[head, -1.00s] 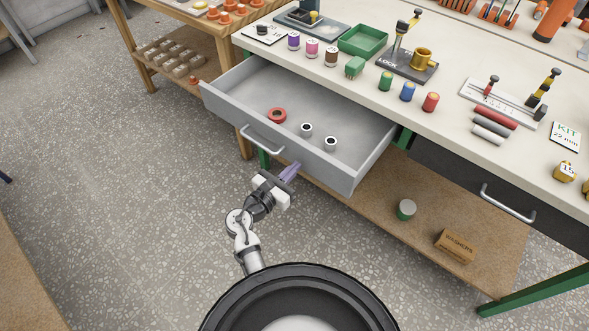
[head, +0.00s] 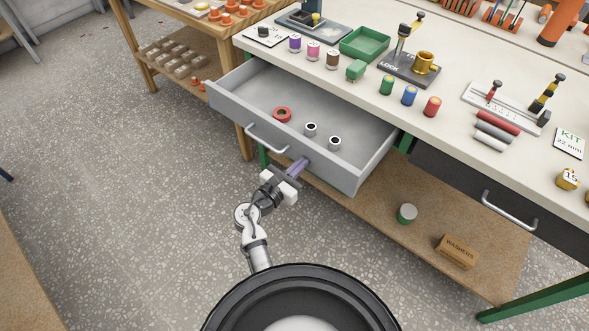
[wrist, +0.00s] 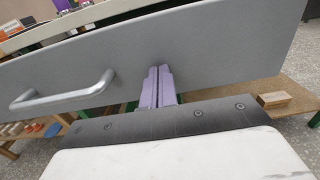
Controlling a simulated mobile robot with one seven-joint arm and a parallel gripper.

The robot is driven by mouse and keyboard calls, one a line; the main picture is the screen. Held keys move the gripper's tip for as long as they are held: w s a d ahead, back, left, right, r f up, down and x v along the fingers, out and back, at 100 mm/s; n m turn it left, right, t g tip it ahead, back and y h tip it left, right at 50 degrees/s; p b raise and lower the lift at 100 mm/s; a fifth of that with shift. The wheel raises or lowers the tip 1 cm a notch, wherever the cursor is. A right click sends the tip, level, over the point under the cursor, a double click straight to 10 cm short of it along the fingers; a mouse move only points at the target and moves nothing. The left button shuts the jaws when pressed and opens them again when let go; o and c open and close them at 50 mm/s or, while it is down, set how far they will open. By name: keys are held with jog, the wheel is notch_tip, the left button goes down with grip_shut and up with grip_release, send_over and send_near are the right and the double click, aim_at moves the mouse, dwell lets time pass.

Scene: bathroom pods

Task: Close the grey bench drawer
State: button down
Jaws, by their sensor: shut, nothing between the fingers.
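The grey bench drawer (head: 335,165) stands pulled out of the bench, with its silver bar handle (head: 266,139) on the front. Inside it lie a red ring (head: 282,114) and two small black-and-white cylinders (head: 311,128). My gripper (head: 303,163) is shut and empty, its purple fingers pointing at the drawer front, right of the handle. In the wrist view the fingers (wrist: 158,85) overlap the grey drawer front (wrist: 215,50), with the handle (wrist: 65,95) to their left. The tips look at or very near the panel; I cannot tell whether they touch.
The bench top (head: 345,84) carries spools, a green tray (head: 365,42) and fixtures. A dark closed drawer (head: 460,185) is at the right. A lower shelf (head: 430,225) holds a tin (head: 406,214) and a washers box (head: 456,251). The floor at the left is clear.

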aim_at(342, 130)
jog(key=b+x, duration=0.1)
jog(key=x, duration=2)
jog(key=shift+w+d, duration=0.2)
jog(key=shift+d, duration=0.05)
jog(key=shift+w+d+b, duration=0.1)
jog(key=shift+w+b, duration=0.05)
jog(key=shift+b, duration=0.15)
jog(key=shift+w+r, duration=0.1)
jog(key=shift+r, duration=0.1)
jog(key=shift+d+r, duration=0.1)
